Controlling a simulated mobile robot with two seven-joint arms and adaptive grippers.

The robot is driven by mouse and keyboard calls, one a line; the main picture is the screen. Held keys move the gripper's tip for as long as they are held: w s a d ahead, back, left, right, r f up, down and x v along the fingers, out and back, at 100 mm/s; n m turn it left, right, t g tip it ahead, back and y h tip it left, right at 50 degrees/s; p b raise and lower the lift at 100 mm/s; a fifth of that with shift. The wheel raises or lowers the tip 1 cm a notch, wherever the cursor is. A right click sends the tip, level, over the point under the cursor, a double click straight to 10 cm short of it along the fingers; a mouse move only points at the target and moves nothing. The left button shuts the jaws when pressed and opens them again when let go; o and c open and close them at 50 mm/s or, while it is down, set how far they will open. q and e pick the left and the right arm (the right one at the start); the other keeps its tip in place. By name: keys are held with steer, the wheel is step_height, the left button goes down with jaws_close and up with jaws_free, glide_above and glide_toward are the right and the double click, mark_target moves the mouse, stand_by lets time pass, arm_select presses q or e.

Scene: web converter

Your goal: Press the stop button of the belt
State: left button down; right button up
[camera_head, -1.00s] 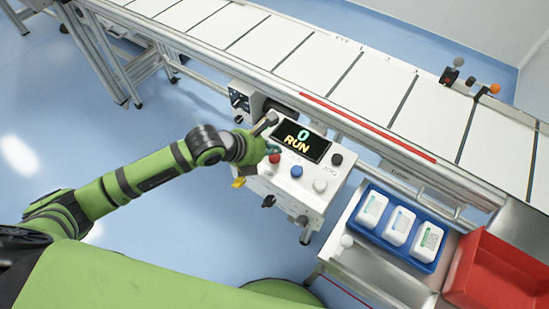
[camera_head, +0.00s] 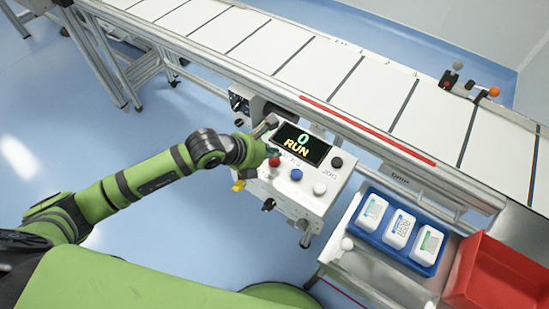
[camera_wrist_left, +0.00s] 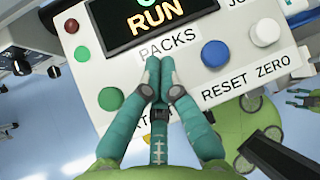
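The control box (camera_head: 263,186) stands at the belt's near side, its display (camera_head: 301,145) reading 0 and RUN. A red button (camera_head: 275,161) sits below the display's left part, beside a blue button (camera_head: 296,174) and a white button (camera_head: 320,188). My left gripper (camera_head: 272,152) is over the panel's left part, close to the red button. In the left wrist view its fingers (camera_wrist_left: 160,64) are together, empty, between a green button (camera_wrist_left: 111,98) and the blue button (camera_wrist_left: 214,53). The red button appears hidden behind them there; contact cannot be told. Small green fingers (camera_wrist_left: 300,98), probably my right gripper, show at the right edge.
The white belt (camera_head: 370,90) runs behind the box. A blue tray (camera_head: 432,268) with white packs and a red bin (camera_head: 495,275) stand at the right. A black knob (camera_head: 337,162) sits right of the display. Open floor lies left of the box.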

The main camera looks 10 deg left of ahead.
mark_target(273, 162)
arm_select(q)
steer(key=shift+f, duration=0.1)
steer(key=shift+f+b, duration=0.35)
steer(key=shift+b, duration=0.1)
steer(key=shift+f+b, duration=0.55)
steer(key=shift+f, duration=0.05)
stand_by(0.8)
steer(key=shift+r, duration=0.1)
steer(key=shift+r+p, duration=0.8)
steer(key=shift+r, duration=0.1)
step_height(273, 162, up, 5)
steer(key=p, duration=0.4)
steer(key=shift+r, duration=0.1)
steer(key=shift+d, duration=0.1)
stand_by(0.7)
